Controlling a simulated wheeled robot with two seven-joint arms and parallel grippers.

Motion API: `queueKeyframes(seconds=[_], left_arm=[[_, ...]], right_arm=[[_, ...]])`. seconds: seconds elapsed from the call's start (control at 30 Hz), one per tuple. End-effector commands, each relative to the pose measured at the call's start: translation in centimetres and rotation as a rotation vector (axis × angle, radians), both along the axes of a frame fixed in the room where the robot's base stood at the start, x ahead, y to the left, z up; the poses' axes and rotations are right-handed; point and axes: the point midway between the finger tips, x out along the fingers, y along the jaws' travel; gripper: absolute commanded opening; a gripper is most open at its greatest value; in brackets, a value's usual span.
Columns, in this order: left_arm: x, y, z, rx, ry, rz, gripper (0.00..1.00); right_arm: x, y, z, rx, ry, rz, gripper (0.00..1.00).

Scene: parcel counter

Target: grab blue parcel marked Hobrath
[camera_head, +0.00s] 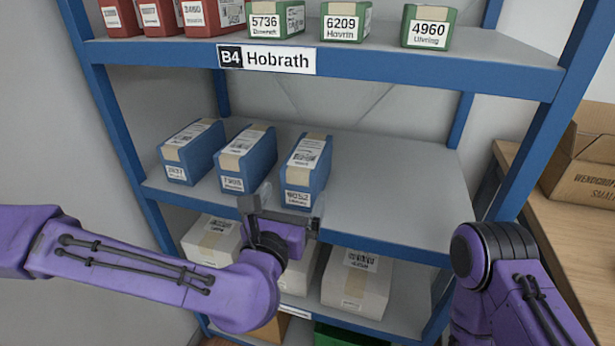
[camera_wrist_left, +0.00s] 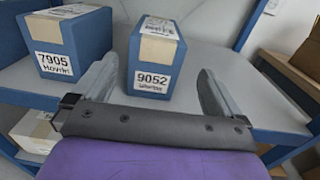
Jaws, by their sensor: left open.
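Three blue parcels stand in a row on the middle shelf: a left one (camera_head: 191,153), a middle one (camera_head: 246,158) and a right one (camera_head: 306,170). In the left wrist view the middle parcel (camera_wrist_left: 68,45) reads 7905, with a blurred name beginning "Ho". The right parcel (camera_wrist_left: 156,58) reads 9052; its name is too blurred to read surely. The left parcel's label is too small to read. My left gripper (camera_head: 290,204) is open and empty at the right parcel's front, with a finger on either side of it in the left wrist view (camera_wrist_left: 157,72). My right gripper is out of view.
A sign "B4 Hobrath" (camera_head: 266,59) is on the upper shelf edge. Red and green parcels (camera_head: 345,22) stand on that shelf. White parcels (camera_head: 357,283) are on the shelf below. The middle shelf's right part (camera_head: 400,190) is clear. A cardboard box (camera_head: 585,165) sits at far right.

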Motion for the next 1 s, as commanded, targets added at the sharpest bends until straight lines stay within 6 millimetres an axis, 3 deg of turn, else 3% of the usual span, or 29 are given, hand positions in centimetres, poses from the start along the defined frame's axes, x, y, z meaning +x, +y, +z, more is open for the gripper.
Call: queueKeyframes(seconds=[0.1, 0.5, 0.8, 0.87, 1.0], left_arm=[[2.3, -0.6, 0.1, 0.001, 0.002, 0.003, 1.0], [8.2, -1.7, -0.5, 0.007, 0.004, 0.001, 1.0], [9.2, -2.0, -0.7, 0.006, 0.004, 0.0, 1.0], [9.2, -2.0, -0.7, 0.006, 0.004, 0.0, 0.84], [9.1, -2.0, -0.7, 0.006, 0.004, 0.0, 0.38]], right_arm=[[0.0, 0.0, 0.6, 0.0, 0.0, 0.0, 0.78], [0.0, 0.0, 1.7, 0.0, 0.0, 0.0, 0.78], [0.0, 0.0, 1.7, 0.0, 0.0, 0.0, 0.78], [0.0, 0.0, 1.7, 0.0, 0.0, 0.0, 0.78], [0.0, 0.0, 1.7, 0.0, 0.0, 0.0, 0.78]])
